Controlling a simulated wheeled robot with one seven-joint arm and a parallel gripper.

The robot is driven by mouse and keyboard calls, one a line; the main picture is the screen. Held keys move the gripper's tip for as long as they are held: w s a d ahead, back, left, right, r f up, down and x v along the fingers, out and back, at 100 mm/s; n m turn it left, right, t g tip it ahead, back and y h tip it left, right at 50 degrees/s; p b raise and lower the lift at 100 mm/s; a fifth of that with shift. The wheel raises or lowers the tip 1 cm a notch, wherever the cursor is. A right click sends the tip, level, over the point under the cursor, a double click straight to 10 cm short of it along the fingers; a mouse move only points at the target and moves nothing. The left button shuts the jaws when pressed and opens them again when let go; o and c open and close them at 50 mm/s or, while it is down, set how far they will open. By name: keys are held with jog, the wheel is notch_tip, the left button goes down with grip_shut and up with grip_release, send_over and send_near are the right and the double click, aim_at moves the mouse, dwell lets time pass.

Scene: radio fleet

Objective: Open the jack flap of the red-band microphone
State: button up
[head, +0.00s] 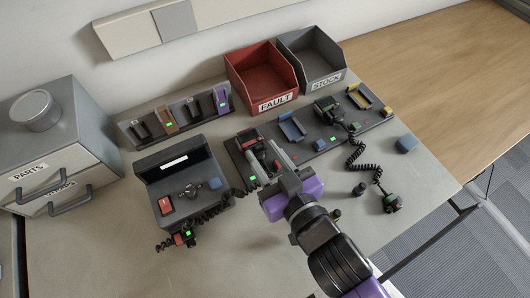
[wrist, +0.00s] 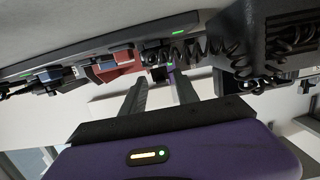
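A small microphone with a red part (head: 184,238) lies on the table in front of the grey desk unit (head: 165,172), on a coiled black cord, with a green light beside it. I cannot make out its jack flap. My gripper (head: 265,156) is over the near left part of the dark rail, close to a red-topped handset (head: 247,138) there. In the wrist view, the fingers of my gripper (wrist: 169,84) stand apart with nothing held between them.
A dark rail (head: 332,143) holds a green-marked radio (head: 325,110), blue and yellow holders. A green-marked microphone (head: 392,203) lies at the right on its cord. Red (head: 259,80) and grey (head: 311,57) bins stand behind, grey drawers (head: 62,150) at left.

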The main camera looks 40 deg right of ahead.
jog(key=shift+s+r, duration=0.1)
jog(key=shift+v, duration=3.8)
